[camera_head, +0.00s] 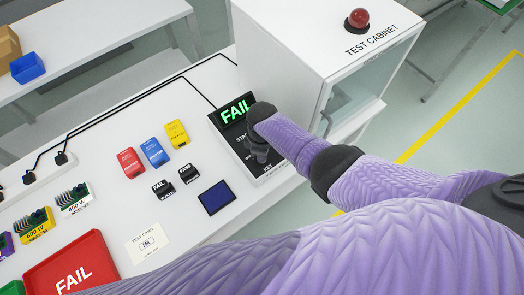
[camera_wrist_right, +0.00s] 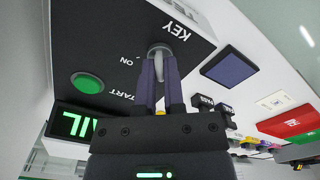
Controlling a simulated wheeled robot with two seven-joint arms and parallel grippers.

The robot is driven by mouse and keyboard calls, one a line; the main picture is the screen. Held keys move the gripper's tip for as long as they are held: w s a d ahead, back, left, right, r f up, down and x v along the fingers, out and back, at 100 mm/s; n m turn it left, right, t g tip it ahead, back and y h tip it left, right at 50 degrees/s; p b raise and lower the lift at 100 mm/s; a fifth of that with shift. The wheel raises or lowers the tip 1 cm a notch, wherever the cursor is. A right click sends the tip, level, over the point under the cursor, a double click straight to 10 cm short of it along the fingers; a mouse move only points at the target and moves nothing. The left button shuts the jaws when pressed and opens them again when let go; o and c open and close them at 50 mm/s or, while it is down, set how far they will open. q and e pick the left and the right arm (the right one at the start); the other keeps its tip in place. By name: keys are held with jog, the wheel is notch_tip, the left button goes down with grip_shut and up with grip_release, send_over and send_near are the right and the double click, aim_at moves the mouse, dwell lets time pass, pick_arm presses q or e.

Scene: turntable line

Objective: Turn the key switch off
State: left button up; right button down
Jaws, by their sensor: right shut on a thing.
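The key switch (camera_wrist_right: 158,49) has a round silver collar on the black top of the control box (camera_head: 226,134), close to the KEY label. The ON label is to its left in the right wrist view. My right gripper (camera_wrist_right: 160,68) has its two fingers on either side of the key and is shut on it. In the head view my right gripper (camera_head: 260,153) is over the control box and hides most of the key area. Which way the key is turned is hard to tell. My left gripper is not in view.
A lit green FAIL display (camera_head: 237,109) and a green START button (camera_wrist_right: 87,83) are on the same box. The white test cabinet (camera_head: 300,45) stands right behind it. A dark blue pad (camera_head: 217,198), small cards and a red FAIL tray (camera_head: 45,270) lie to the left.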

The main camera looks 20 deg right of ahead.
dwell(0.5)
jog(key=c, duration=0.7)
grip_release()
jog(key=shift+c, duration=0.2)
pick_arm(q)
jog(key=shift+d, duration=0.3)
pick_arm(e)
jog(key=shift+r, duration=0.1)
notch_tip(320, 180, up, 9)
jog(key=p, duration=0.5)
jog(key=shift+p, duration=0.4)
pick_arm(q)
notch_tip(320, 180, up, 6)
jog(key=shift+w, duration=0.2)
pick_arm(e)
jog(key=shift+r, duration=0.4)
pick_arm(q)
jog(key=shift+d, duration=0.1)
